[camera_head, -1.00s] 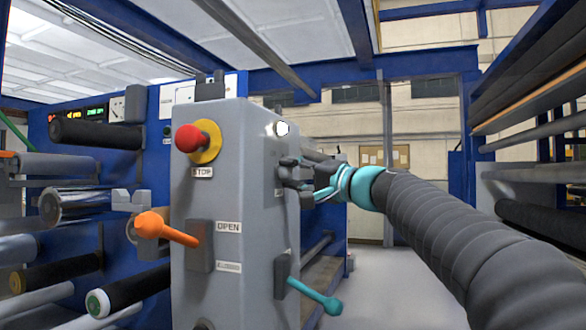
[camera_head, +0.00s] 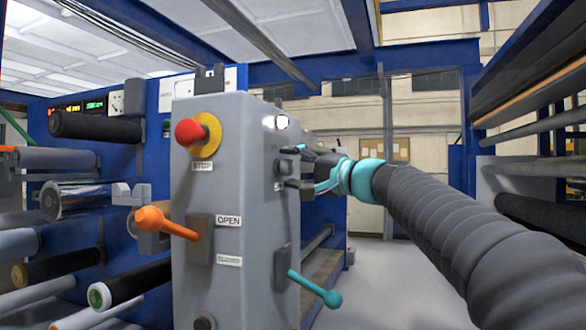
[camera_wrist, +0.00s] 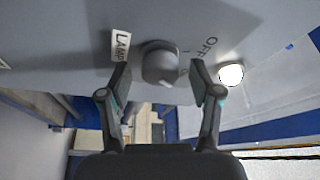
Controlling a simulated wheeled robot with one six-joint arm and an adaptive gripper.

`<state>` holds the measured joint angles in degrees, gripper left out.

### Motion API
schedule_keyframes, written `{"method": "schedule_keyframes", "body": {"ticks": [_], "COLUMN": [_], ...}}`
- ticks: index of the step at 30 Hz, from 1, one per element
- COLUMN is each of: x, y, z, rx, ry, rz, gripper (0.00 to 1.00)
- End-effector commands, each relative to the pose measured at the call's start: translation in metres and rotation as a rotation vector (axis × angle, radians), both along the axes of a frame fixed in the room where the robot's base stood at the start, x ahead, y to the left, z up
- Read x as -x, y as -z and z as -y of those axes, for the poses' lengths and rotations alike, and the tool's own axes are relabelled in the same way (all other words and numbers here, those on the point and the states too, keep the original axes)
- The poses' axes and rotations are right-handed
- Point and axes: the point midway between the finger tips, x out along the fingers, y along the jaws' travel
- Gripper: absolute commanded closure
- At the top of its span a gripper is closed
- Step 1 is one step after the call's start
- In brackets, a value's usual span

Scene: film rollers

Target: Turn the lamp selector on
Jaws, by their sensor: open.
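The lamp selector (camera_wrist: 161,64) is a grey round knob on the side of the grey control box (camera_head: 262,215). In the wrist view it has a "LAMP" label on its left and "OFF" lettering on its upper right. A small white mark on the knob points toward the lower right. My gripper (camera_wrist: 161,92) is open, with one finger on each side of the knob; I cannot tell whether they touch it. In the head view my gripper (camera_head: 287,167) is at the box's right face and largely hides the selector. A lit white lamp (camera_wrist: 230,74) is beside the knob.
A red stop button (camera_head: 190,132) and an orange lever (camera_head: 165,223) are on the box's front. A teal lever (camera_head: 315,288) sticks out below my gripper. Rollers (camera_head: 95,127) stand at left. The floor (camera_head: 375,285) at right is clear.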

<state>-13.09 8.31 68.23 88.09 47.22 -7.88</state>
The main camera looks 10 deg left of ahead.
Motion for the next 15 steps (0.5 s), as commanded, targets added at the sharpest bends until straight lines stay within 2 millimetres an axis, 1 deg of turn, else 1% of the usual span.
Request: {"method": "schedule_keyframes", "body": {"ticks": [5, 8, 15], "x": [0.006, 0.015, 0.038], "y": [0.001, 0.003, 0.01], "z": [0.013, 0.028, 0.07], "rx": [-0.001, 0.0, 0.0], "ry": [0.003, 0.004, 0.004], "rz": [-0.001, 0.001, 0.001], "gripper": [0.36, 0.36, 0.36]}}
